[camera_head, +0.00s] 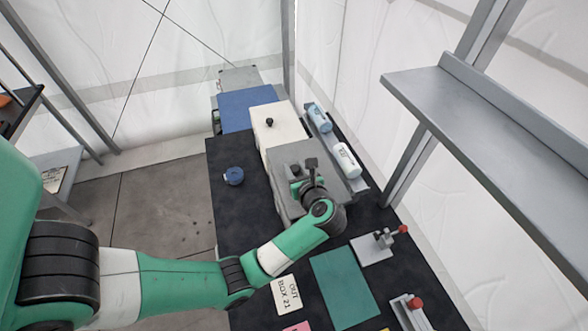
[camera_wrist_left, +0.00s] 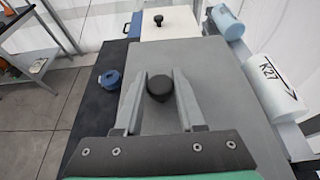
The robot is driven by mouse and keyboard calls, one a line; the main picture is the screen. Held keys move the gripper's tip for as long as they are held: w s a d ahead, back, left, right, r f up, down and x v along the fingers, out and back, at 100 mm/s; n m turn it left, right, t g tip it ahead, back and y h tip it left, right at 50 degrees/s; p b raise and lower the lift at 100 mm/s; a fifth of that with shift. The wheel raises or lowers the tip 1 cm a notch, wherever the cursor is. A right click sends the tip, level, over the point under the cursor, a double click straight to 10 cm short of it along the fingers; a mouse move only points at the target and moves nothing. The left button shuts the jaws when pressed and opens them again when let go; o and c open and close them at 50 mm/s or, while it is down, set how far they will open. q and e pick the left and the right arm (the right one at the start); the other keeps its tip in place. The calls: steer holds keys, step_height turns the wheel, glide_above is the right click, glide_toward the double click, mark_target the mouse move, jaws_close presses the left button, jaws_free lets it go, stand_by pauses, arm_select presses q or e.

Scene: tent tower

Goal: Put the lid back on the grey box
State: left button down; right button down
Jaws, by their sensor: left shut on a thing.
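The grey lid (camera_wrist_left: 200,62) has a black round knob (camera_wrist_left: 160,88) and lies flat over the grey box. In the head view the lid (camera_head: 338,160) covers the box top, and the box's grey side (camera_head: 281,195) shows below it. Whether the lid rests on the box or sits slightly above it, I cannot tell. My left gripper (camera_head: 303,170) is over the lid, and in the left wrist view its two fingers (camera_wrist_left: 160,79) stand on either side of the knob, shut on it. The arm hides the near part of the lid. My right gripper is not in view.
Behind stands a white box (camera_head: 283,129) with a black knob, then a blue box (camera_head: 250,108). Bottles (camera_head: 346,160) lie along the right. A blue roll (camera_head: 234,176) sits left, a teal mat (camera_head: 343,287) and a red-handled clamp (camera_head: 372,248) in front. A shelf (camera_head: 480,120) overhangs right.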

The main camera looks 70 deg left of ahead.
arm_select(q)
steer(key=shift+f+b, duration=2.5)
steer(key=shift+f, duration=0.45)
steer(key=shift+f+b, duration=0.5)
steer(key=shift+f, duration=0.1)
steer(key=shift+c, duration=2.1)
jaws_free()
steer(key=shift+d, duration=0.1)
steer(key=p+v, duration=0.1)
steer(key=v, duration=1)
steer(key=shift+d+r, duration=0.15)
steer(key=shift+d, duration=0.1)
steer(key=shift+a, duration=0.1)
